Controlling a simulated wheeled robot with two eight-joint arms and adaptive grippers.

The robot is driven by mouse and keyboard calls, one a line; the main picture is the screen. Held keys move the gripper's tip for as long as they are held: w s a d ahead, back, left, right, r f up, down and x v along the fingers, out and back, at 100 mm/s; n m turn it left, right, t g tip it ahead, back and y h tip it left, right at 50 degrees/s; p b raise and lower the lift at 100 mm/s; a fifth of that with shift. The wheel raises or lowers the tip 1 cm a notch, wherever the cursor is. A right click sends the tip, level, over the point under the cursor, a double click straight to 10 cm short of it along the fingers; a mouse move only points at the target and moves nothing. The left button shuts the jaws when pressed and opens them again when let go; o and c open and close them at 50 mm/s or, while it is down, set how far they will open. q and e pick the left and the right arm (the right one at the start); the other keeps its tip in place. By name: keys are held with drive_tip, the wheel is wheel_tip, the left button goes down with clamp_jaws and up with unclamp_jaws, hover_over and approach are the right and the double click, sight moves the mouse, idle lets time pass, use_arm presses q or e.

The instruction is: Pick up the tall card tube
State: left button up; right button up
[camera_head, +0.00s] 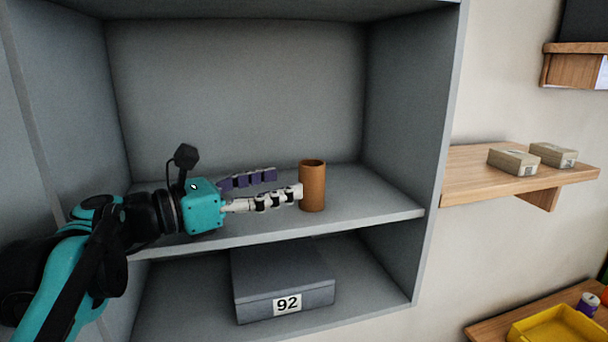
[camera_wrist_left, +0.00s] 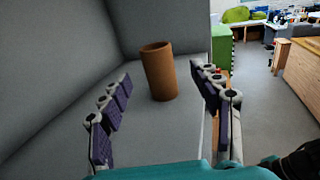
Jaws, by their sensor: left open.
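The tall card tube (camera_head: 313,187) is brown, open at the top, and stands upright on the upper shelf of a grey cabinet. My left gripper (camera_head: 288,184) is open, with its fingertips just left of the tube in the head view. In the left wrist view the tube (camera_wrist_left: 158,72) stands ahead, between the two spread fingers of the gripper (camera_wrist_left: 165,78) and beyond or near their tips. I cannot tell whether a finger touches it. Nothing is in the gripper. My right gripper is not in view.
The grey shelf (camera_head: 375,212) is otherwise bare, with cabinet walls behind and at both sides. A grey box (camera_head: 255,298) marked 92 sits below. A wooden wall shelf (camera_head: 466,178) at right holds two small boxes. A yellow tray (camera_head: 556,326) is at lower right.

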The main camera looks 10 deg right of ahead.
sight(301, 177)
use_arm(q)
drive_tip(key=shift+w+d, duration=0.1)
drive_tip(key=shift+w, duration=0.05)
drive_tip(key=shift+w+d, duration=0.15)
drive_tip(key=shift+d, duration=0.15)
drive_tip(key=p+x, duration=0.2)
drive_tip(key=x, duration=0.4)
drive_tip(key=shift+w+d, duration=0.1)
drive_tip(key=shift+d, duration=0.2)
drive_tip(key=shift+w+d, duration=0.15)
drive_tip(key=shift+d, duration=0.05)
drive_tip(key=c, duration=1)
